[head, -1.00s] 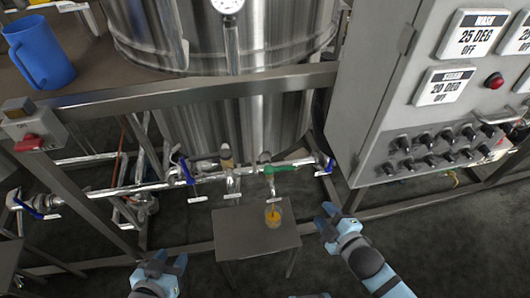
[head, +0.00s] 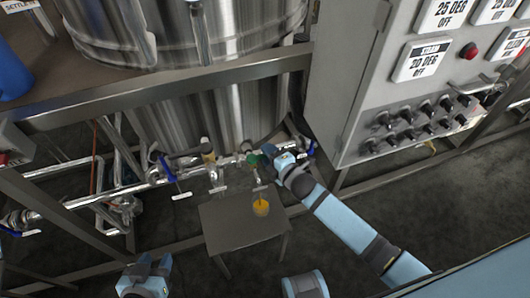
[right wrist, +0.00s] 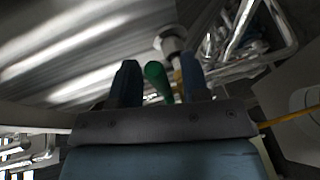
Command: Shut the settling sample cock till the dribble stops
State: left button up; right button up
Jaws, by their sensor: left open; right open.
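A sample cock with a green handle (head: 254,160) sits on the pipe run below the steel tank, above a small stand. The handle also shows in the right wrist view (right wrist: 157,82), between the fingers. My right gripper (head: 270,153) is open around or right beside this handle; I cannot tell whether it touches. A clear cup of orange liquid (head: 261,208) stands on the small stand (head: 226,226) under the cock. Whether a dribble falls is too small to tell. My left gripper (head: 148,268) is open and empty, low in the head view, away from the pipes.
A blue-handled valve (head: 168,170) and a tan-handled cock (head: 207,152) sit further left on the pipe. A steel frame rail (head: 160,93) crosses above. A grey control cabinet (head: 352,90) stands to the right. A blue jug (head: 12,72) is at far left.

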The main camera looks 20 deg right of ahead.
pick_arm(q)
jog(key=shift+w+r, duration=0.15)
jog(key=shift+r, duration=0.1)
pick_arm(e)
jog(key=shift+x, duration=0.95)
pick_arm(q)
jog(key=shift+f, duration=0.1)
pick_arm(e)
grip_shut()
jog(key=shift+w+a+n+g+y+p, duration=0.15)
jog(key=shift+n+g+y+p, duration=0.15)
jog(key=shift+n+y+p, duration=0.45)
grip_release()
pick_arm(q)
jog(key=shift+a, duration=0.1)
pick_arm(e)
jog(key=shift+m, duration=0.25)
